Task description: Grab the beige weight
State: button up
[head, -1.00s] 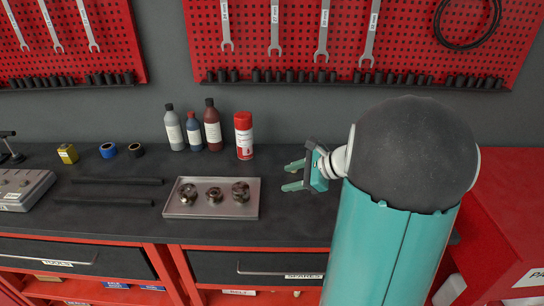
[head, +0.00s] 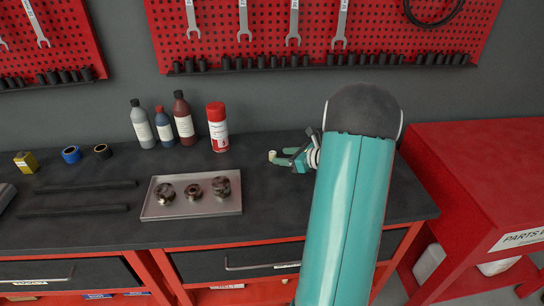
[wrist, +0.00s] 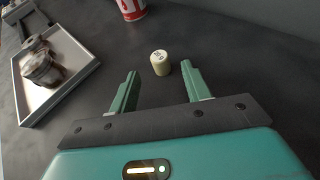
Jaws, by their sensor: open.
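The beige weight (wrist: 160,63) is a small cylinder with dark marking on its top. It stands upright on the dark bench top. In the wrist view it lies just beyond my gripper (wrist: 160,80), roughly in line with the gap between the two green fingers. The fingers are apart with nothing between them. In the head view the beige weight (head: 272,156) shows at the left end of my gripper (head: 282,158), low over the bench. The head view does not show clearly whether they touch.
A metal tray (head: 150,211) with three metal parts stands left of my gripper. A red-and-white spray can (head: 218,127) and several bottles (head: 184,118) stand behind. Black rods (head: 75,209) lie farther left. A red cabinet (head: 490,180) is at the right.

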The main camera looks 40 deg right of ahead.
aim_at(273, 153)
jog(key=shift+x, duration=2.7)
jog(key=shift+w+r, duration=0.1)
jog(key=shift+r, duration=0.1)
jog(key=c, duration=1)
